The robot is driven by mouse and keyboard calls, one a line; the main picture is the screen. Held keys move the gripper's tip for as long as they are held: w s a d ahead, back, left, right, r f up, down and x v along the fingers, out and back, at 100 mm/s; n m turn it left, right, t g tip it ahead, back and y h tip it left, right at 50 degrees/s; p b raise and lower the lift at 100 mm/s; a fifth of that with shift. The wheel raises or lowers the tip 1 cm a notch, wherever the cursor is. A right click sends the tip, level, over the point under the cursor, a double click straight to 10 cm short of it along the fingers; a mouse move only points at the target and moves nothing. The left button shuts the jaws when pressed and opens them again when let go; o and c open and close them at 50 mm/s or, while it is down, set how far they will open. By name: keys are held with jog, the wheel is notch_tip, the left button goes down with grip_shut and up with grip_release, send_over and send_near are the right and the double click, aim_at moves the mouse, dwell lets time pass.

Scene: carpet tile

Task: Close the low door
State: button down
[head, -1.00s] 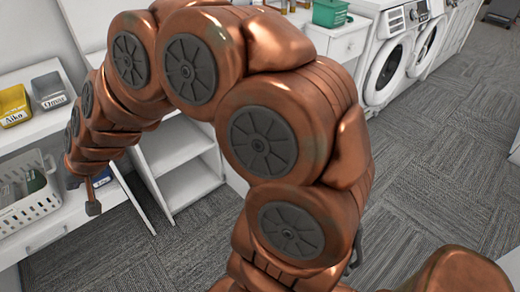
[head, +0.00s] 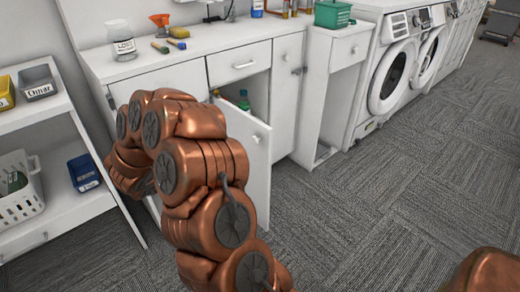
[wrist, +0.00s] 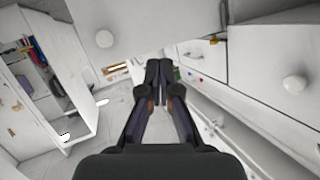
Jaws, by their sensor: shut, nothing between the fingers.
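The low door (head: 258,175) is a white cabinet door under the counter, standing ajar with its round knob (head: 256,139) facing out. Its left part is hidden behind my arm. Green-topped bottles (head: 243,98) show in the gap above its top edge. In the wrist view my gripper (wrist: 158,70) is shut and empty, its fingertips together. A white panel with a round knob (wrist: 105,38) crosses the top of that view; I cannot tell whether it is the low door. In the head view my gripper is hidden behind my arm.
A drawer (head: 240,62) above the opening is shut. A narrow cabinet door (head: 287,100) stands right of it. A white shelf with a basket (head: 18,190) and blue bin (head: 84,172) is at left. Washers (head: 395,75) line the right. Carpet (head: 370,215) in front is clear.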

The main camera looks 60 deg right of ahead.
jog(key=s+d+f+m+g+h+b, duration=0.25)
jog(key=s+g, duration=0.35)
jog(key=s, duration=0.4)
jog(key=b, duration=0.1)
send_near(267, 137)
jog(key=shift+n, duration=0.35)
jog(key=x, duration=0.7)
jog(key=shift+f, duration=0.2)
jog(key=shift+d, duration=0.1)
jog(key=shift+d, duration=0.1)
